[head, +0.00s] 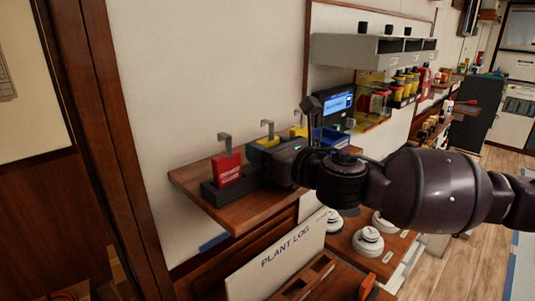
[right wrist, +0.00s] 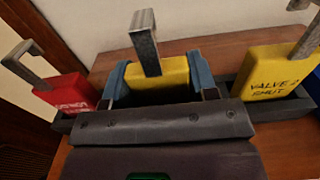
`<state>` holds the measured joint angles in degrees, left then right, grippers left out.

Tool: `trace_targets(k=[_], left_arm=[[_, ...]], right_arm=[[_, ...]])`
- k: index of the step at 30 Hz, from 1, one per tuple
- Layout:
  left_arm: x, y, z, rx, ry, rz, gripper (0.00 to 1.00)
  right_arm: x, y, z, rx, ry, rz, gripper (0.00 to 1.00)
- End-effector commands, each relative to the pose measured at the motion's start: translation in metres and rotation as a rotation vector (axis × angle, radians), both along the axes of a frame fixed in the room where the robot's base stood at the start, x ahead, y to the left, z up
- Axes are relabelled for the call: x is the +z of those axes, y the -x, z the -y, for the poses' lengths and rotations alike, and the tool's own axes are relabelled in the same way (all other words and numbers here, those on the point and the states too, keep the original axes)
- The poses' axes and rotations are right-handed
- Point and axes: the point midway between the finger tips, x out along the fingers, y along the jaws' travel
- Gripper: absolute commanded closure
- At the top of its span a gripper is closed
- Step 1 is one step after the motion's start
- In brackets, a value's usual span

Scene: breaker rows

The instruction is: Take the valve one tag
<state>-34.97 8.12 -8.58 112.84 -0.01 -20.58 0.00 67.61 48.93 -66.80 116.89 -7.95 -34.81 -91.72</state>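A yellow tag (right wrist: 160,76) with a grey metal hook on top stands between the blue fingers of my right gripper (right wrist: 158,78). Its lettering is hidden behind the gripper, so I cannot read it. The fingers lie close along both its sides; I cannot tell whether they press on it. In the head view my right gripper (head: 266,148) reaches in from the right over the holder, at that yellow tag (head: 268,141). To its right is a yellow tag reading "VALVE 2 SHUT" (right wrist: 280,82). To its left is a red tag (right wrist: 68,92). My left gripper is out of view.
The tags stand in a dark holder (head: 213,191) on a wooden wall shelf (head: 238,216). A blue bin (head: 331,139) and a small screen (head: 339,103) are further right. A "PLANT LOG" board (head: 285,255) and white round devices (head: 368,240) are below.

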Motion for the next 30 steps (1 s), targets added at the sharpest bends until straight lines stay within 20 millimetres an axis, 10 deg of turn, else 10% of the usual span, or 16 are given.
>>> trace_targets(k=[16,30], left_arm=[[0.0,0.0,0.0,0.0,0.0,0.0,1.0],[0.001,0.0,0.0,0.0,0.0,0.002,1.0]], right_arm=[[0.018,0.0,0.0,0.0,0.0,0.004,0.71],[0.126,0.0,0.0,-0.001,0.001,0.008,0.71]])
